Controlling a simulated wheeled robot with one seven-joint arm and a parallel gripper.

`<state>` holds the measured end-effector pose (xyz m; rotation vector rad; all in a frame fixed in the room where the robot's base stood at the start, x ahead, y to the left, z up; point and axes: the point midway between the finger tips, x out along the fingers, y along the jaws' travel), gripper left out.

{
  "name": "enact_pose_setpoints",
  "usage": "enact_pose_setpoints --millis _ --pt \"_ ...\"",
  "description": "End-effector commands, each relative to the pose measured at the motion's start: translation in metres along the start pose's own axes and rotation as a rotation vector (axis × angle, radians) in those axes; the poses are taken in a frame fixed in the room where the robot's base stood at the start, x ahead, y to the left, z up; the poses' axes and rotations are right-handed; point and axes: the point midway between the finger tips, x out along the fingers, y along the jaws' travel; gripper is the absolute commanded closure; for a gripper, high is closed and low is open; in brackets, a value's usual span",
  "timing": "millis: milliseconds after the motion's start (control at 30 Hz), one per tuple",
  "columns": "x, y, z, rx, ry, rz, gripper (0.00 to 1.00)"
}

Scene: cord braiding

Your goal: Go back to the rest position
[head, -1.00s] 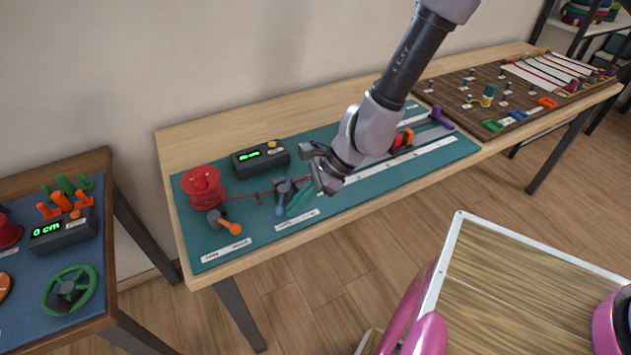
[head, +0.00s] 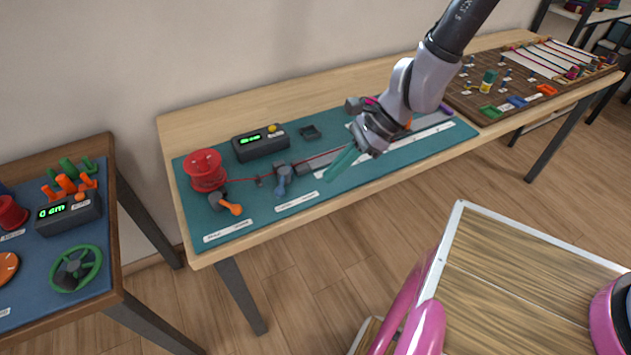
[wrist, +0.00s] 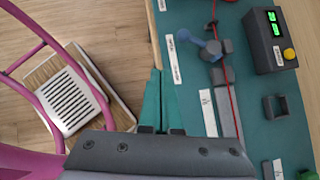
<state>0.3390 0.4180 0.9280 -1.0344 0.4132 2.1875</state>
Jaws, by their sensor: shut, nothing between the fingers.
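My gripper (head: 342,162) hangs over the teal mat (head: 262,198) on the long wooden table, its two teal fingers closed together with nothing between them. The fingers also show in the wrist view (wrist: 161,103), pointing past the mat's edge side. A red cord (head: 238,178) runs from the red spool (head: 204,170) past the blue-handled clamp (head: 283,178) along the mat and passes behind my gripper. In the wrist view the cord (wrist: 226,95) is apart from my fingers. My arm hides part of the mat's right end.
A dark counter box (head: 261,143) with a green display and a small dark bracket (head: 310,132) stand at the mat's back. An orange-handled crank (head: 226,203) sits near the spool. A brown pegboard (head: 500,85) lies right. A second table with a blue mat (head: 30,280) stands left.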

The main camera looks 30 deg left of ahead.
Motion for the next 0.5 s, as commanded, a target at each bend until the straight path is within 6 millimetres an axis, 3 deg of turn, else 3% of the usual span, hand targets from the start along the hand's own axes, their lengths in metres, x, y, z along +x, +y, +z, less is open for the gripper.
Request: enact_pose_setpoints --millis 133,433,500 --pt "-0.021 0.004 0.001 0.000 0.000 -0.002 1.00" --pt "-0.032 0.006 0.001 -0.002 0.000 -0.002 1.00" --pt "-0.043 0.002 0.001 -0.018 0.004 -0.017 1.00"
